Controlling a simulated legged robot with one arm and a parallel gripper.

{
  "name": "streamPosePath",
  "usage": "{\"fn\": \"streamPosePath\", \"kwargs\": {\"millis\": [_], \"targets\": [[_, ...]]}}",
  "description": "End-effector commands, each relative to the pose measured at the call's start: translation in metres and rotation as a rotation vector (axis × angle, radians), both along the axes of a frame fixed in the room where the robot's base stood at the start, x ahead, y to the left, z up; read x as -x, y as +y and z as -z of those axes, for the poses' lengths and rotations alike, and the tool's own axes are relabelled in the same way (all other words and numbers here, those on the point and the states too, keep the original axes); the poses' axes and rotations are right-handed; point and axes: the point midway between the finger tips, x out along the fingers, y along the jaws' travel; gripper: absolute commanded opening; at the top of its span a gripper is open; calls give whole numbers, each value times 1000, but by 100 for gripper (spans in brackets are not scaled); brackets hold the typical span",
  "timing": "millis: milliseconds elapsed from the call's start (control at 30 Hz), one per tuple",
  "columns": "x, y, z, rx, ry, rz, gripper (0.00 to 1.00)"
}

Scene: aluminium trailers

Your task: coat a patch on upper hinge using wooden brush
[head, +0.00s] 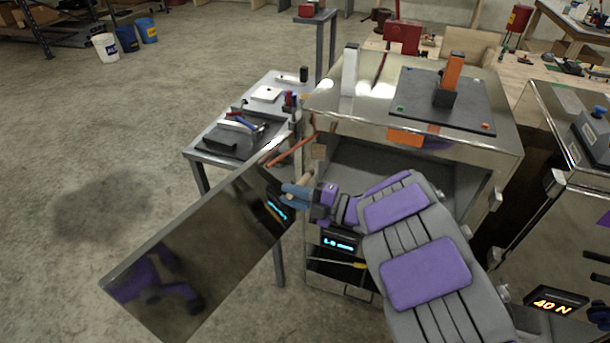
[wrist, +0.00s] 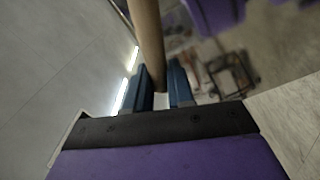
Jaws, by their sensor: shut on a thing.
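My gripper (head: 296,190) is at the hinge side of the open shiny metal door (head: 190,255), in front of the cabinet (head: 335,115). In the wrist view my gripper (wrist: 161,88) is shut on the round tan wooden handle of the brush (wrist: 146,40). The handle runs up out of the picture, so the bristles are not seen there. In the head view a small tan part of the brush (head: 305,178) shows by the fingers. The upper hinge is not clearly made out; a small brown block and an orange strip lie near the door's upper corner.
A dark plate with an orange-and-black tool (head: 450,80) lies on the cabinet top. A side table (head: 205,160) with tools stands behind the door. A second metal cabinet (head: 560,210) is close on the right. The floor at left is open.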

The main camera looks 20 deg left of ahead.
Motion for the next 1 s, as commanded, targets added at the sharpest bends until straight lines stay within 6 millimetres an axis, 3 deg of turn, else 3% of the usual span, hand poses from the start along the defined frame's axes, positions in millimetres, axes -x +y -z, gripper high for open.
{"fn": "streamPosePath", "kwargs": {"millis": [167,633,1000], "targets": [[-1,8,10,-2,-48,-2,0],[-7,36,74,23,-335,4,0],[-26,35,77,26,-360,5,0]]}}
